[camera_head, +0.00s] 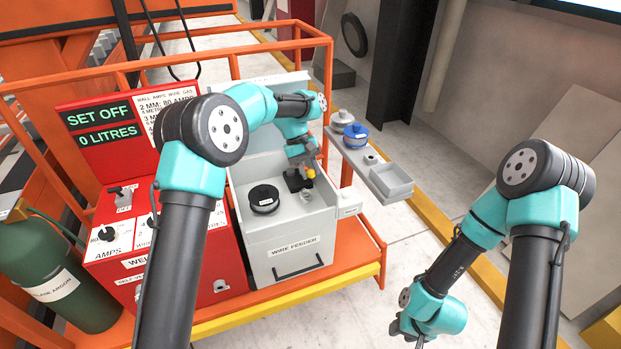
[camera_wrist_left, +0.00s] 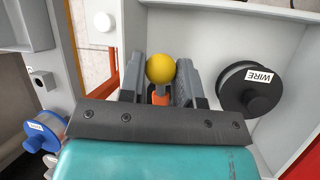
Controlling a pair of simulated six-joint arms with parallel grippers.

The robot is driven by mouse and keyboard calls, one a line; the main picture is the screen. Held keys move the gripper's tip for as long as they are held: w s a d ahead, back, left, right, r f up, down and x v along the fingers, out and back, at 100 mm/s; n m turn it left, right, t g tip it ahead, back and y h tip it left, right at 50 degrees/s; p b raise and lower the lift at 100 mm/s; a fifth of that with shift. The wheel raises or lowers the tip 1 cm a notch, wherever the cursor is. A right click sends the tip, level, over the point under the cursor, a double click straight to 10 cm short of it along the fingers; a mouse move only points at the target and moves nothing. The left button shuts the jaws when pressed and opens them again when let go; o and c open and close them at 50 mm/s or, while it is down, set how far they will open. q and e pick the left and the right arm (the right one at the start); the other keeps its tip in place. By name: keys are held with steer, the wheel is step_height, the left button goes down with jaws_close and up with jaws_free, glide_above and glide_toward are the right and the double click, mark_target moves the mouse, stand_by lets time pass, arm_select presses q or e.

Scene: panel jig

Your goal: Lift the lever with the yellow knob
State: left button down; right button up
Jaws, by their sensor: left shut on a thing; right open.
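The yellow knob (camera_head: 311,172) is inside the open grey wire feeder box (camera_head: 284,240), towards its right side. In the left wrist view the round yellow knob (camera_wrist_left: 160,68) shows between the two dark fingers, with an orange piece (camera_wrist_left: 160,97) beside it. My left gripper (camera_head: 304,172) reaches down into the box and is shut on the knobbed lever. The fingers hide most of the lever, so its angle cannot be told. My right gripper (camera_head: 408,334) is open, low at the picture's bottom edge, away from the box.
A black wire spool (camera_head: 264,198) sits in the box left of my left gripper; it also shows in the left wrist view (camera_wrist_left: 250,88). A blue spool (camera_head: 356,133) stands on the grey side shelf (camera_head: 374,165). A red welder panel (camera_head: 110,220) and orange rails surround the box's left.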

arm_select(q)
steer(key=shift+w+a+r+g, duration=0.25)
steer(key=shift+w+r+g, duration=0.15)
steer(key=shift+r, duration=0.25)
steer(key=shift+h, duration=0.3)
steer(key=c, duration=0.8)
jaws_free()
steer(key=shift+s+d+f, duration=0.1)
steer(key=shift+s, duration=0.05)
